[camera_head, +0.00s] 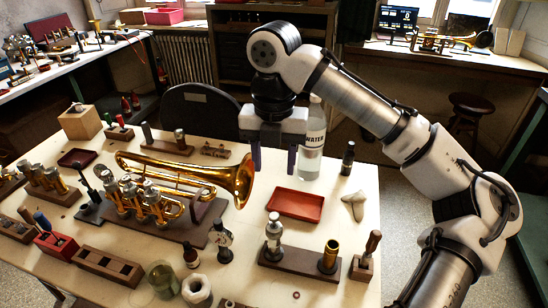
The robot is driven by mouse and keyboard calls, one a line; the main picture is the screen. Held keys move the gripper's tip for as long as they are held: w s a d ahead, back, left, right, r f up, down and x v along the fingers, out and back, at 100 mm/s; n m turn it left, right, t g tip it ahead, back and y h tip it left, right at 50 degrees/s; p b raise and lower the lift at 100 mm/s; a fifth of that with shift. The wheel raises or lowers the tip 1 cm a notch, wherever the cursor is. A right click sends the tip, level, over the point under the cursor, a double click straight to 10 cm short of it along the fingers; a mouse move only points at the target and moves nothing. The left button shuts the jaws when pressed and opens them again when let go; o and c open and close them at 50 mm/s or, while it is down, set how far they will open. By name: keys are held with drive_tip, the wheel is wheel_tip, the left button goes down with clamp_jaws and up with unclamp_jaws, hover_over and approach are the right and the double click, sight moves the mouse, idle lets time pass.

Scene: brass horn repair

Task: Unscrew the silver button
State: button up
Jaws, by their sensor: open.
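My gripper (273,172) hangs above the table behind the horn's bell, its two purple fingers apart and nothing between them. A silver valve (273,228) stands upright on a dark wooden block at the front right, with a small silver button (273,216) at its top. My gripper is above and behind it, apart from it. A brass horn (190,172) lies on a wooden rest, with several silver-topped valves (135,188). I cannot tell from this view which silver button is the one named. The button's thread is too small to see.
A red tray (295,204) lies right of the bell. A water bottle (312,145) stands close behind my gripper. A brass cylinder (329,257) shares the valve's block. A white cloth (354,204) and a dark bottle (347,158) are at the right. Tools crowd the left side.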

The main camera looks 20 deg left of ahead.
drive_tip(key=m, duration=0.6)
drive_tip(key=m+p, duration=0.3)
drive_tip(key=m, duration=3.2)
approach(274, 215)
wheel_tip(274, 215, down, 8)
